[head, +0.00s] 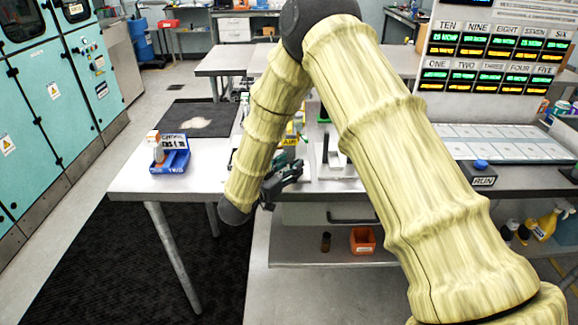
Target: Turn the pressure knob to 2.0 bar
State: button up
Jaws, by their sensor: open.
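My gripper (290,172) is small and dark in the head view, beyond the lower end of my arm, over the near part of the middle bench. Its jaws are open, and I see nothing held between them. I cannot make out a pressure knob or a bar scale; my yellow-sleeved arm covers much of the middle of the bench. A dark box marked RUN (479,175) with a blue round top stands on the bench at the right, well apart from my gripper.
A blue bin (170,161) and a dark mat (200,118) are on the left table. A display panel (495,55) with numbered readouts stands above a pale tray (500,142) at right. An orange bin (363,241) sits on the lower shelf. Floor at left is open.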

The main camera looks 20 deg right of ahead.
jog(key=c, duration=1)
jog(key=shift+c, duration=0.2)
jog(key=shift+g, duration=0.3)
jog(key=shift+w+a+m+g+h, duration=0.1)
jog(key=shift+w+m+g+h, duration=0.05)
jog(key=shift+m+g+h, duration=0.55)
jog(key=o, duration=1)
jog(key=shift+o, duration=0.2)
